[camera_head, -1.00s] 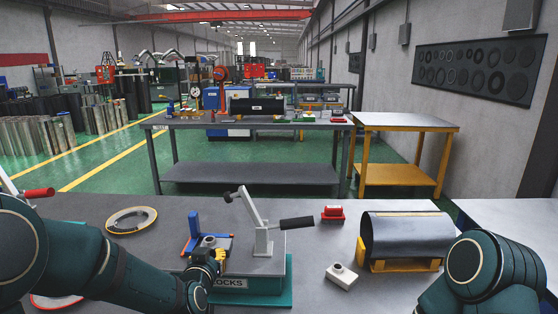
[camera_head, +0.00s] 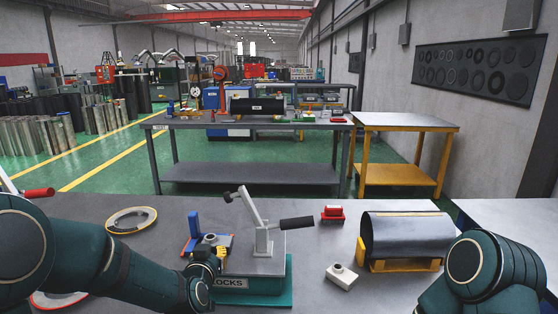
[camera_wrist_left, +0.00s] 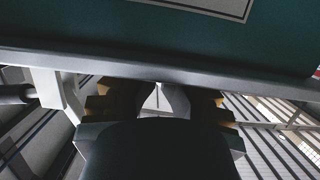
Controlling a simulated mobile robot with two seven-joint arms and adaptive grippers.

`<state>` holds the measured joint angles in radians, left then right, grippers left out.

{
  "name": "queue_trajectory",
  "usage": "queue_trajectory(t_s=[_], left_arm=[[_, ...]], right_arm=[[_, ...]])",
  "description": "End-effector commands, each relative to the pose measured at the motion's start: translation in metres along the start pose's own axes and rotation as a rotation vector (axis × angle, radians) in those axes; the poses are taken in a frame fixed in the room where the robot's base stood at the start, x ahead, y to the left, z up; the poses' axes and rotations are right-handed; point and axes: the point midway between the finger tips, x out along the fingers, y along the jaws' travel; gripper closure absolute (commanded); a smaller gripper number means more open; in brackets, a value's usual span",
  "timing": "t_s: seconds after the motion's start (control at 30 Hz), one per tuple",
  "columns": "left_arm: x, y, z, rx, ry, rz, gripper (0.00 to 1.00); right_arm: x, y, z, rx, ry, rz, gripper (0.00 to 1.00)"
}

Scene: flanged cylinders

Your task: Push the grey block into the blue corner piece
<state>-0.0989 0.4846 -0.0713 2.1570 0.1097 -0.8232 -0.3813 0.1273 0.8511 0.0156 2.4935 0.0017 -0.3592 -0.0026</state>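The blue corner piece (camera_head: 193,224) stands on the grey plate of a teal fixture (camera_head: 262,287), with orange edging on its low parts. The grey block (camera_head: 210,239), with a round top, is beside its inner side; my gripper partly hides it, and I cannot tell whether block and corner touch. My left gripper (camera_head: 222,252), with yellow parts, is low over the plate at the near side of the block. My right gripper is out of view.
A lever clamp (camera_head: 262,236) with a black handle stands right of the corner piece. A light block with a knob (camera_head: 341,275), a red part (camera_head: 333,212) and a metal half-cylinder on a yellow cradle (camera_head: 405,236) lie to the right. A ring (camera_head: 132,220) lies left.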

Motion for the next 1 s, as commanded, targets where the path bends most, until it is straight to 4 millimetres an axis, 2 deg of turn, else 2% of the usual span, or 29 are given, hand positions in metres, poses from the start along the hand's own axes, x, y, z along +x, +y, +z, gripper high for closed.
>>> queue_trajectory(t_s=[0.57,1.0], left_arm=[[0.002,0.000,0.000,0.000,-0.002,0.000,1.00],[-0.024,0.000,0.006,0.000,-0.001,0.001,1.00]], right_arm=[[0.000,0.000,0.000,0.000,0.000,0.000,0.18],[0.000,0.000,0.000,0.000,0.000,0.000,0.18]])
